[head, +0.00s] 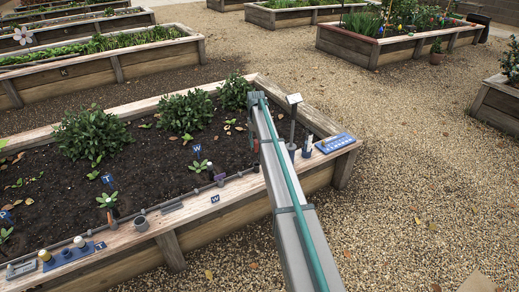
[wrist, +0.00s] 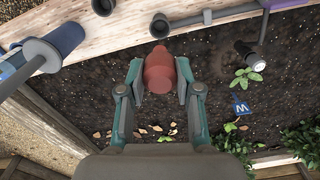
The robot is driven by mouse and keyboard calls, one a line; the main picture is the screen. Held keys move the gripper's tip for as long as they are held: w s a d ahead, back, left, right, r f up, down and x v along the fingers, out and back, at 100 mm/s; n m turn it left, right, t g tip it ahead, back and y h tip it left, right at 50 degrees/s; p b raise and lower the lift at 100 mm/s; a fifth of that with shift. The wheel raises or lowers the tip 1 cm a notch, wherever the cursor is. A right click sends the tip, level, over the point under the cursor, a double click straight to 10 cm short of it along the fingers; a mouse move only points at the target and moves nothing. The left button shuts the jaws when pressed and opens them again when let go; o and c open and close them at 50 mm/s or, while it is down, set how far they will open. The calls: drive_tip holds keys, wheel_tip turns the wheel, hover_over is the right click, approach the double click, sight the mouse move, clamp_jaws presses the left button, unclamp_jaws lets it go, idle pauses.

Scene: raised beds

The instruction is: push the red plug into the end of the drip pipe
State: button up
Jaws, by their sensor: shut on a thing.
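The red plug (wrist: 159,70) is held between the two teal-and-grey fingers of my gripper (wrist: 160,84), above the dark soil in the wrist view. In the head view a bit of the red plug (head: 256,146) shows left of my arm, which hides most of my gripper. The grey drip pipe (wrist: 215,16) runs along the inside of the bed's wooden edge. Its dark open end (wrist: 159,26) lies just beyond the plug in the wrist view, with a visible gap between them. The plug looks roughly lined up with that opening.
A blue-handled tool (wrist: 62,38) with a grey flange is at the left in the wrist view. A grey cup (wrist: 103,6) stands on the wooden ledge. A seedling (wrist: 247,82) and a blue W tag (wrist: 240,105) are at the right. Bushes (head: 187,112) grow behind.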

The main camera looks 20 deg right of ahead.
sight(257, 151)
drive_tip(key=shift+s+f+b, duration=0.1)
drive_tip(key=shift+f+b, duration=1.75)
drive_tip(key=shift+f, duration=0.95)
drive_tip(key=shift+p, duration=0.9)
drive_tip(key=shift+f, duration=2.2)
drive_tip(key=o, duration=1.5)
drive_tip(key=shift+o, duration=0.2)
drive_tip(key=shift+r, duration=0.15)
drive_tip(key=shift+r+p, duration=2.3)
drive_tip(key=shift+r, duration=1.1)
